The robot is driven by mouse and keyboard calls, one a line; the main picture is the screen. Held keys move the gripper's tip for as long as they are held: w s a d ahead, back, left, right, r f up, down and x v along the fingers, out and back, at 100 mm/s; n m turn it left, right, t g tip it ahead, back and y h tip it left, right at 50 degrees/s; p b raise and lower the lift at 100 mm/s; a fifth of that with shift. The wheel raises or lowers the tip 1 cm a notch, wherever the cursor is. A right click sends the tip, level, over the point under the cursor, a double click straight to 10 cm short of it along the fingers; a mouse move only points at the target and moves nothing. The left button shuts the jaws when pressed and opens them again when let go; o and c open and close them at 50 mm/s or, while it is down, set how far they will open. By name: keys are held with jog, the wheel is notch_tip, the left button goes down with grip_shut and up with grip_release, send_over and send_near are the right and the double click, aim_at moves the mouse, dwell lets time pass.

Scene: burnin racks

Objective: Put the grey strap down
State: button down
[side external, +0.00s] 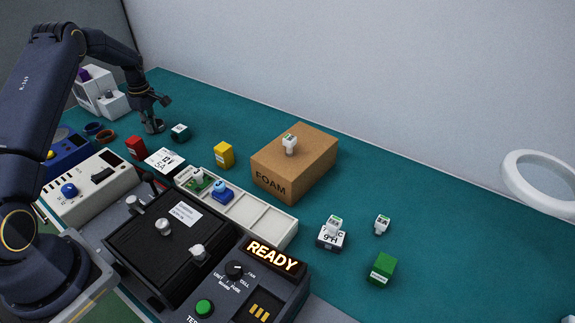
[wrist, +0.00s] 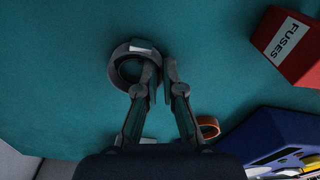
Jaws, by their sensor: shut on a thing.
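The grey strap (wrist: 117,72) is a coiled ring with a pale block on its rim, seen in the wrist view. My gripper (wrist: 158,78) is shut on the right side of its band, one finger inside the ring and one outside. In the side view my gripper (side external: 152,119) points down at the far left of the teal mat, beside the dark green block. The strap there is small and dark, low over the mat. I cannot tell whether it touches the mat.
An orange-brown ring (wrist: 208,126) lies near a blue bin (wrist: 268,132), and a red FUSES box (wrist: 290,50) is at upper right. In the side view a white card (side external: 165,161), red block (side external: 136,148) and green block (side external: 180,132) are close by. Bare mat surrounds the strap.

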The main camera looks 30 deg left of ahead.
jog(key=shift+f, duration=0.15)
jog(key=c, duration=1.3)
grip_release()
